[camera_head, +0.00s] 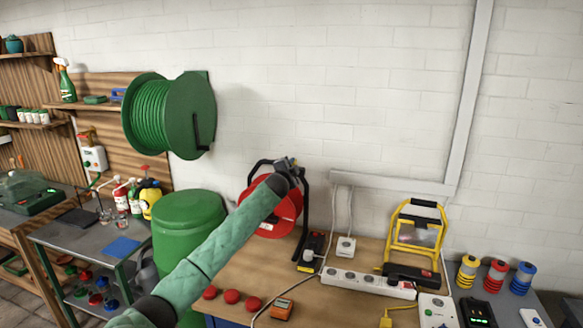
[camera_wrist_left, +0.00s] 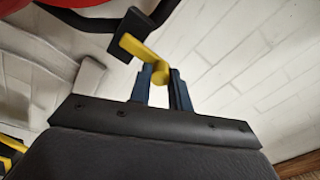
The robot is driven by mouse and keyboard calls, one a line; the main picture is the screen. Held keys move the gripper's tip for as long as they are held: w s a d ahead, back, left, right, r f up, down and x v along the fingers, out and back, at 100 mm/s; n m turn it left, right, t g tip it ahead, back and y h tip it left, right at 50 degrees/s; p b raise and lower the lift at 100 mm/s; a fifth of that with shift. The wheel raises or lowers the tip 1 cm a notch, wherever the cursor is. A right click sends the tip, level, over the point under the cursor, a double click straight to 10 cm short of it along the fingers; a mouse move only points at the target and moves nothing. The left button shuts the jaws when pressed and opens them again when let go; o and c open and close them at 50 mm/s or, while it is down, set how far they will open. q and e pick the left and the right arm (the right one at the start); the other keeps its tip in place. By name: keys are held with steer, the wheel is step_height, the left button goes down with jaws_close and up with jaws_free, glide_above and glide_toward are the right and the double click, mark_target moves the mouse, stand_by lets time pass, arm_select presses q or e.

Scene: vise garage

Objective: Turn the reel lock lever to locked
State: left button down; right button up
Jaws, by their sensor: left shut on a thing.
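The red cable reel (camera_head: 284,212) stands on the wooden bench in a black frame, partly hidden behind my left arm. My left gripper (camera_head: 287,164) is at the top of this frame in the head view. In the left wrist view, the yellow lever (camera_wrist_left: 137,47) sticks out from a black block (camera_wrist_left: 128,33) on the frame. The fingers of my left gripper (camera_wrist_left: 164,80) are shut on the end of the lever. In the head view the lever is too small and covered to make out. My right gripper is not in view.
A white power strip (camera_head: 368,284), a yellow work light (camera_head: 416,238) and an orange meter (camera_head: 282,309) are on the bench. A green barrel (camera_head: 188,222) stands left of it. A green hose reel (camera_head: 190,115) hangs on the wall. The wall above the red reel is clear.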

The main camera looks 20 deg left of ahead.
arm_select(q)
steer(key=shift+f, duration=0.1)
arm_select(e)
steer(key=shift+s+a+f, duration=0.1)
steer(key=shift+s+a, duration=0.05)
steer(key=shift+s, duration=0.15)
arm_select(q)
steer(key=c, duration=1.3)
jaws_free()
steer(key=shift+d, duration=0.1)
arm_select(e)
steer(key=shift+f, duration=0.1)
arm_select(q)
steer(key=s+b, duration=0.3)
steer(key=s, duration=0.4)
steer(key=shift+s, duration=0.35)
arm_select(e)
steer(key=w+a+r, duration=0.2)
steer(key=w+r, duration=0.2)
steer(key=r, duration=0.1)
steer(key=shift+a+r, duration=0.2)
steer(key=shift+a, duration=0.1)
